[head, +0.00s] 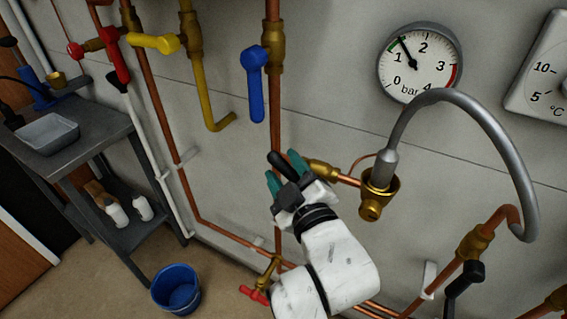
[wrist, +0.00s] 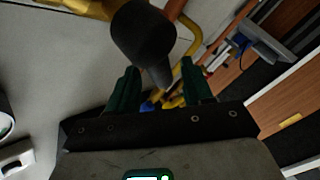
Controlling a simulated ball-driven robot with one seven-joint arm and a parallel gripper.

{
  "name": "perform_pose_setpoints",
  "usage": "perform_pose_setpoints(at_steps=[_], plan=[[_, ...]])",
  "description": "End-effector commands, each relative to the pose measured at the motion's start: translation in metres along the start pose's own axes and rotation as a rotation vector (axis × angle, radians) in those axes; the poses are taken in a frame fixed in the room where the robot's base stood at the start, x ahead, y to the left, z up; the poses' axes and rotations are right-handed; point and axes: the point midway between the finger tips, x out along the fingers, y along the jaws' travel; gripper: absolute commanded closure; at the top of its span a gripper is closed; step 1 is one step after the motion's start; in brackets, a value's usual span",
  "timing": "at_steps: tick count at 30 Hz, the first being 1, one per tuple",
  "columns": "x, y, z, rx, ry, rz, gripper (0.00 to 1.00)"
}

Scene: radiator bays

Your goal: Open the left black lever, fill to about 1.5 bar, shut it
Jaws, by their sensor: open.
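The left black lever (head: 278,161) is on a brass valve (head: 322,170) left of the grey hose. My gripper (head: 285,181) is at this lever, its teal fingers open. In the wrist view the black lever (wrist: 146,42) reaches down between the two fingertips (wrist: 160,85), with no clear grip on it. The gripper hides part of the lever, so I cannot tell whether it lies along or across its pipe. The round pressure gauge (head: 419,63) has its needle between 1 and 2, near 1.5 bar, by the green band.
The grey hose (head: 470,105) arches to the right-hand pipe, where another black lever (head: 464,279) hangs. Blue (head: 254,82), yellow (head: 154,42) and red (head: 114,55) levers are up left. A bucket (head: 176,289) stands on the floor by a grey bench (head: 90,125).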

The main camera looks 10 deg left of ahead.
Motion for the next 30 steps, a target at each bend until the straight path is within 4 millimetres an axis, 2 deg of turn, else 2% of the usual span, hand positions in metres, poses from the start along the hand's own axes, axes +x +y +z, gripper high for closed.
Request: perform_pose_setpoints(at_steps=[6,15,30], plan=[[0.017,0.000,0.000,0.000,0.000,0.000,0.49],[0.018,0.000,0.000,0.000,0.000,0.000,0.49],[0.018,-0.001,0.000,0.000,0.000,-0.001,0.97]])
